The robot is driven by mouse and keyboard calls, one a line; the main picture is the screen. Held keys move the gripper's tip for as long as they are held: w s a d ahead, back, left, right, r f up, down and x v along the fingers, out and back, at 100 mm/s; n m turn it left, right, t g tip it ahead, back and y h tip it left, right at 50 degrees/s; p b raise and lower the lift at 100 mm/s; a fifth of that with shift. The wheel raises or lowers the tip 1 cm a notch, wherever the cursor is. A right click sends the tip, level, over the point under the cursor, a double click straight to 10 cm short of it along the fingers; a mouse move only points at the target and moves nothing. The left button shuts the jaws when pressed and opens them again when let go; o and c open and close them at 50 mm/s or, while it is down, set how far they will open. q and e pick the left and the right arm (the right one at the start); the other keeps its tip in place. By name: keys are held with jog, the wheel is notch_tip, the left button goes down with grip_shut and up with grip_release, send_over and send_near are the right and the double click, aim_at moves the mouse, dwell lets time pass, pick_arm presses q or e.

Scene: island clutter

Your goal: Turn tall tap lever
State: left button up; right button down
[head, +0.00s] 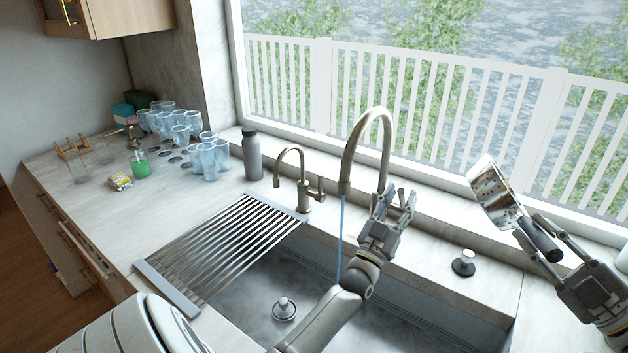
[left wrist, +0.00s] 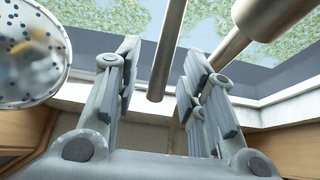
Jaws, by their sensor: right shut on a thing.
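The tall tap (head: 386,125) is a bronze gooseneck behind the sink, with a thin blue stream of water (head: 340,240) falling from its spout. My left gripper (head: 397,194) is at the tap's base, where its fingers hide the lever in the head view. In the left wrist view its fingers (left wrist: 153,85) are open, and a slim metal rod of the tap (left wrist: 167,55) ends between them, with no clear contact. A thicker metal cylinder (left wrist: 270,15) is at upper right. My right gripper (head: 538,238) is shut on the dark handle of a perforated metal strainer (head: 492,190), held raised at the right.
A small tap (head: 302,180) and a grey bottle (head: 252,155) stand left of the tall tap. A slatted rack (head: 220,250) covers the sink's left part. A dark stopper-like object (head: 463,263) sits on the right counter. Glasses (head: 207,160) crowd the left counter.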

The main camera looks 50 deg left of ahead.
jog(key=shift+r, duration=0.25)
pick_arm(q)
jog(key=shift+s, duration=0.1)
grip_shut()
jog(key=shift+w+a+r+g+h, duration=0.1)
jog(key=shift+w+r+g+h, duration=0.15)
jog(key=shift+w+g, duration=0.35)
jog(key=shift+w+a+r+g+h, duration=0.15)
jog(key=shift+w+r+g, duration=0.2)
jog(key=shift+g, duration=0.45)
pick_arm(e)
jog(key=shift+s, duration=0.15)
pick_arm(q)
jog(key=shift+w+a+r+g+h, duration=0.15)
jog(key=shift+w+g+h, duration=0.1)
jog(key=shift+w+g, duration=0.35)
jog(key=shift+w+a+r+g+h, duration=0.15)
jog(key=shift+w+g+h, duration=0.2)
jog(key=shift+g, duration=0.35)
grip_release()
jog(key=shift+w+d, duration=0.1)
jog(key=v, duration=1.2)
jog(key=shift+w+d, duration=0.1)
jog(key=shift+d, duration=0.05)
